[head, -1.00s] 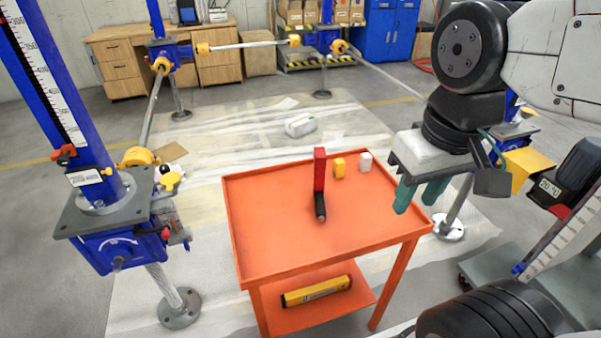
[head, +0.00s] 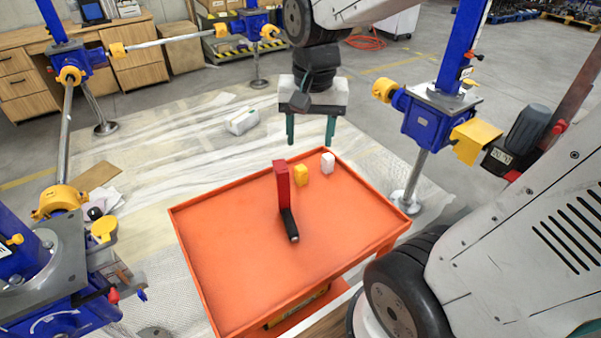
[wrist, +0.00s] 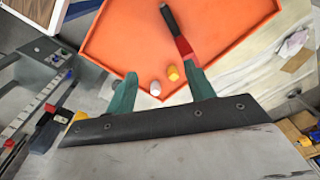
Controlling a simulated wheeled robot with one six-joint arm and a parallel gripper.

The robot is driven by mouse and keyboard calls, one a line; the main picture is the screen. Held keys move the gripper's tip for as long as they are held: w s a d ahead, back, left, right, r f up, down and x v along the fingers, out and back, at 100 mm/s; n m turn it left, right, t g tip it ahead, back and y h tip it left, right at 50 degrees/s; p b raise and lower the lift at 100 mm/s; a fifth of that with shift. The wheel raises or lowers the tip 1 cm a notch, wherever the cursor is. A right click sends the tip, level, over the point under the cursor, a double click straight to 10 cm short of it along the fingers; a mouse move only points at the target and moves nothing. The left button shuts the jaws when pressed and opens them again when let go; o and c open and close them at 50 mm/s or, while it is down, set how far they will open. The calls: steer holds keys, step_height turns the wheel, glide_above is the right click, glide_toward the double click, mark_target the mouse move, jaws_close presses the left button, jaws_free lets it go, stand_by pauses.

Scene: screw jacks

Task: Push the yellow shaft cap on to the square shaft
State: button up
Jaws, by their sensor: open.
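A small yellow block-like piece (head: 301,175), which may be the shaft cap, stands near the far edge of the orange cart top (head: 225,255). It also shows in the wrist view (wrist: 172,73). My gripper (head: 310,132) hangs above and beyond the cart's far edge, green fingers apart and empty, touching nothing. In the wrist view my gripper (wrist: 160,75) frames the yellow piece between its fingers, at a distance. A yellow round part (head: 103,230) sits on the left jack (head: 40,270). I cannot make out a square shaft for certain.
A red-and-black tool (head: 284,190) and a white piece (head: 327,162) are beside the yellow piece on the cart. A right jack (head: 425,120) with a yellow guard (head: 475,138) stands behind the cart's right side. The cart top's front is clear.

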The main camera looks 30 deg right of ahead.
steer(key=w+d+f+m, duration=0.2)
steer(key=w+f+m, duration=0.25)
steer(key=w, duration=0.25)
steer(key=m, duration=0.6)
glide_above(301, 167)
steer(key=shift+g, duration=0.4)
steer(key=f, duration=1.3)
steer(key=shift+s+a+f, duration=0.15)
steer(key=shift+a+f, duration=0.1)
steer(key=shift+a, duration=0.15)
steer(key=shift+m, duration=0.25)
steer(key=f, duration=0.8)
steer(key=shift+d, duration=0.35)
steer(key=c, duration=1.1)
